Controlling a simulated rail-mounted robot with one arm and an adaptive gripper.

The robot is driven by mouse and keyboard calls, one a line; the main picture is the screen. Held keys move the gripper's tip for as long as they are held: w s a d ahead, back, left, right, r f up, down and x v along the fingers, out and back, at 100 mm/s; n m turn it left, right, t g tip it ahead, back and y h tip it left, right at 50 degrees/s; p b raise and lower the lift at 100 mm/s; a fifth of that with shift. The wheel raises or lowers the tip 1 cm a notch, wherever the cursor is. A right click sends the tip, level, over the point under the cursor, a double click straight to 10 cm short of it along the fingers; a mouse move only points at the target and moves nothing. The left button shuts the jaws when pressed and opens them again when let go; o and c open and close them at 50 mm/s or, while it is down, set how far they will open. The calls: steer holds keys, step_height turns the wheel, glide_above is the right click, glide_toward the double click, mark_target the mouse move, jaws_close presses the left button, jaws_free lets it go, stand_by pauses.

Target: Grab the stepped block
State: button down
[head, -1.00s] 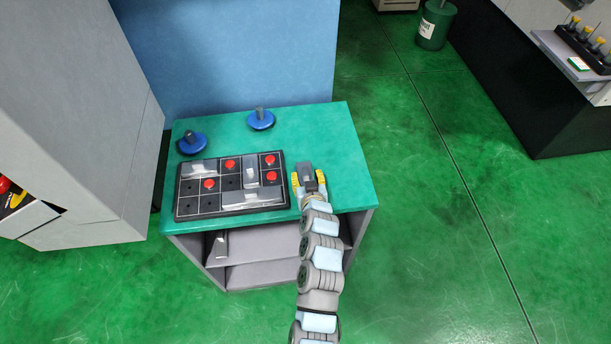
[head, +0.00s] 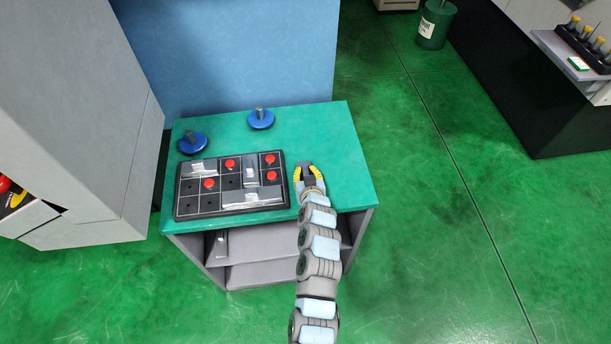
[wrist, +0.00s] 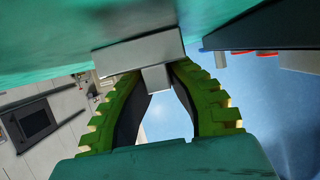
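The grey stepped block (head: 304,166) is at the right side of the green table top (head: 345,160), right of the black tray. In the head view my gripper (head: 307,171) reaches over it and hides part of it. In the wrist view the stepped block (wrist: 138,53) shows a wide bar and a narrower stub. The green fingers of my gripper (wrist: 157,75) curve in, and their tips sit on either side of the stub, looking closed on it. I cannot tell whether the block rests on the table or is just off it.
The black gridded tray (head: 210,213) holds red pieces (head: 230,164) and metal blocks (head: 240,197). Two blue round knobs (head: 261,120) (head: 193,143) stand behind it. A blue panel (head: 235,55) rises at the back. The table's right side is clear.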

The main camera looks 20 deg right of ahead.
mark_target(306, 172)
steer(key=shift+r, duration=0.4)
steer(key=r, duration=0.3)
steer(key=shift+s+a+r, duration=0.1)
steer(key=shift+s, duration=0.1)
steer(key=w+r+v, duration=0.1)
steer(key=r+v, duration=0.2)
steer(key=v, duration=1.3)
steer(key=shift+w, duration=0.2)
